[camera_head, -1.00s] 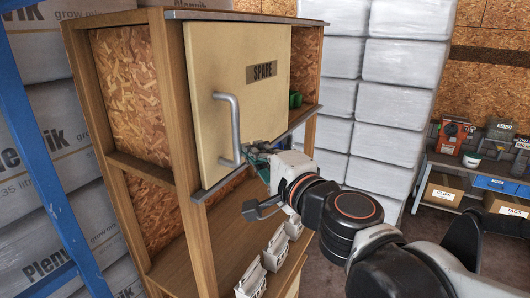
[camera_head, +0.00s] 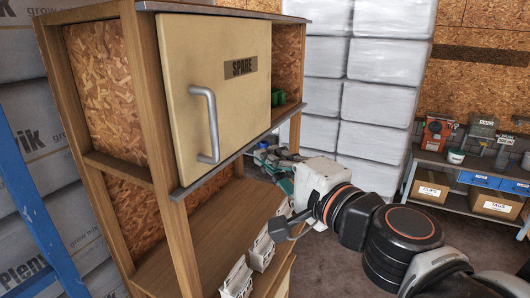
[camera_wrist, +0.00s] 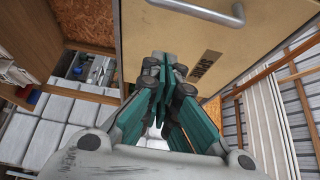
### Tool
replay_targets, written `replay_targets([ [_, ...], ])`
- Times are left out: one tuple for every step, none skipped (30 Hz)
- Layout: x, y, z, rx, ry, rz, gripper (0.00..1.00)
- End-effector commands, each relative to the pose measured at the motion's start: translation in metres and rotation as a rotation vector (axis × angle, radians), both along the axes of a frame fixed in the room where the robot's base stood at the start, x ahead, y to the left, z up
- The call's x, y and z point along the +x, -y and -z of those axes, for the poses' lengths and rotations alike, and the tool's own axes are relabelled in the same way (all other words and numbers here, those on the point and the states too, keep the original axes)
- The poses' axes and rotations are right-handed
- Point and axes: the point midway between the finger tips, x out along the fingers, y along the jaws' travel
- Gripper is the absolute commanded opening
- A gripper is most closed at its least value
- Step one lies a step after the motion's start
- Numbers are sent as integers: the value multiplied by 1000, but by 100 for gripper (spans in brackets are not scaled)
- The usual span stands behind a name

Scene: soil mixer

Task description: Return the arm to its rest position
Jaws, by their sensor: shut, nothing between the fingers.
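My gripper (camera_head: 273,160) is shut and empty. It is in front of the wooden cabinet's metal rail, right of the pale door (camera_head: 215,80) marked SPARE and apart from its grey handle (camera_head: 206,125). In the wrist view the green-padded fingers (camera_wrist: 165,75) are together, with the door (camera_wrist: 195,35) and its handle (camera_wrist: 225,15) beyond them. My arm reaches in from the lower right in the head view. The fingertips are small and partly hidden there by my wrist.
The wooden cabinet (camera_head: 150,110) fills the left, with white containers (camera_head: 237,278) on its lower shelf. A blue post (camera_head: 35,205) stands at far left. White wrapped stacks (camera_head: 365,105) stand behind. A workbench (camera_head: 462,172) with tools and boxes is at right. Floor shows between.

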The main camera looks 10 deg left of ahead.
Motion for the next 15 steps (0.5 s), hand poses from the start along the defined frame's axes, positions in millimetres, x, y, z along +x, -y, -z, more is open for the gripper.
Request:
replay_targets([
  [-3, 3, 0, 0, 0, 1, 0],
  [-4, 4, 0, 0, 0, 2, 0],
  [-6, 5, 0, 0, 0, 2, 0],
  [-6, 6, 0, 0, 0, 2, 0],
  [-7, 6, 0, -1, 1, 2, 0],
  [-8, 7, 2, -4, 2, 1, 0],
  [-9, 8, 4, -9, 3, 0, 0],
  [-9, 8, 8, -18, 7, -2, 0],
  [-10, 9, 16, -37, 12, -5, 0],
  [-11, 10, 24, -55, 18, -8, 0],
  [-12, 11, 33, -79, 27, -11, 0],
  [-14, 13, 47, -117, 37, -18, 0],
  [-15, 15, 60, -150, 46, -23, 0],
  [-16, 17, 73, -186, 55, -28, 0],
  [-18, 20, 92, -239, 66, -37, 0],
])
